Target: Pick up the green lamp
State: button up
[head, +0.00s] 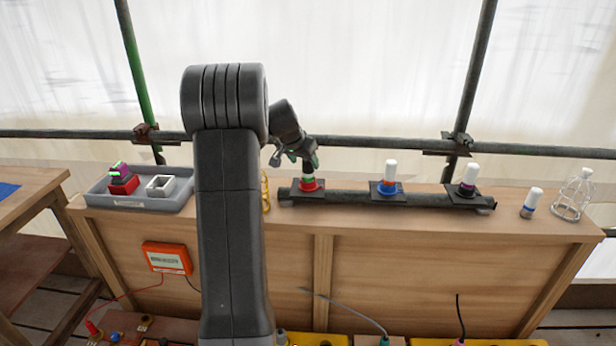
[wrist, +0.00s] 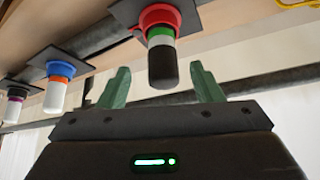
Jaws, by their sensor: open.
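The green lamp (head: 309,180) stands upright in a red socket (head: 308,187) on a black plate at the left part of a dark bar. In the wrist view the lamp (wrist: 161,40) has a green band by the socket, then white, then a black end. My gripper (head: 308,159) is right above it. In the wrist view my gripper (wrist: 161,80) is open, with a green finger on each side of the lamp's black end. Neither finger visibly touches it. The head view partly hides the lamp's top behind the gripper.
A blue-socketed lamp (head: 390,176) and a purple-banded lamp (head: 468,179) stand further right on the bar. A loose white-topped lamp (head: 532,203) and a wire cage (head: 573,194) stand at the right end. A grey tray (head: 142,206) sits at left. A scaffold pipe (head: 380,143) runs behind.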

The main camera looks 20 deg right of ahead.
aim_at(308, 169)
jog(key=shift+p+x, duration=0.65)
jog(key=shift+x, duration=2.75)
jog(key=shift+w+a, duration=0.1)
jog(key=c, duration=1.1)
jog(key=shift+r, duration=0.1)
